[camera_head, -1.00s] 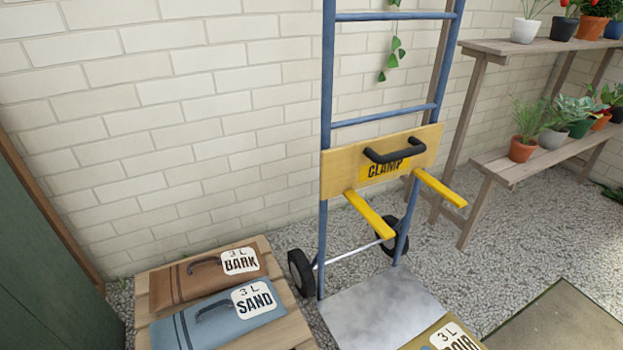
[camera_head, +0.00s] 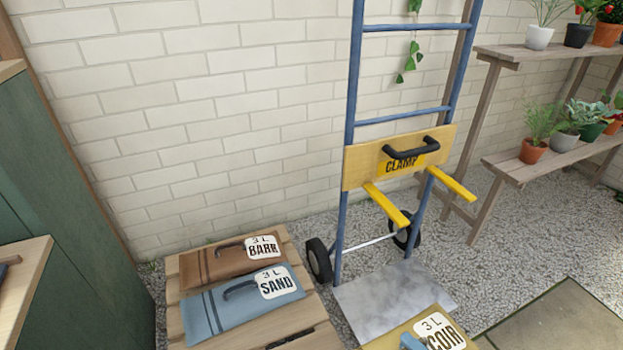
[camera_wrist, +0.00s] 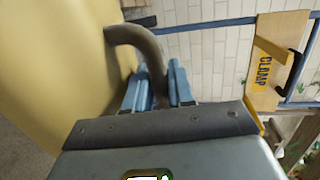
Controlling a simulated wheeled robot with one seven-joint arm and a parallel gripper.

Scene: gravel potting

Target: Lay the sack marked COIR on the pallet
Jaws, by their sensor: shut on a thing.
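The yellow sack marked COIR (camera_head: 398,335) shows at the bottom edge of the head view, most of it cut off. My gripper (camera_head: 411,342) is at its handle, with only a bit of blue finger showing there. In the wrist view my gripper (camera_wrist: 160,88) is shut on the dark curved handle of the COIR sack (camera_wrist: 65,60), whose yellow side fills the left. The wooden pallet (camera_head: 235,338) is at the lower left, left of the sack. The sack's underside is hidden.
The brown BARK sack (camera_head: 222,262) and blue SAND sack (camera_head: 225,307) lie on the pallet; its front part is bare. A blue hand truck (camera_head: 352,150) with a yellow CLAMP board (camera_head: 362,167) and grey plate (camera_head: 385,297) stands behind the COIR sack. Green cabinet (camera_head: 75,200) at left.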

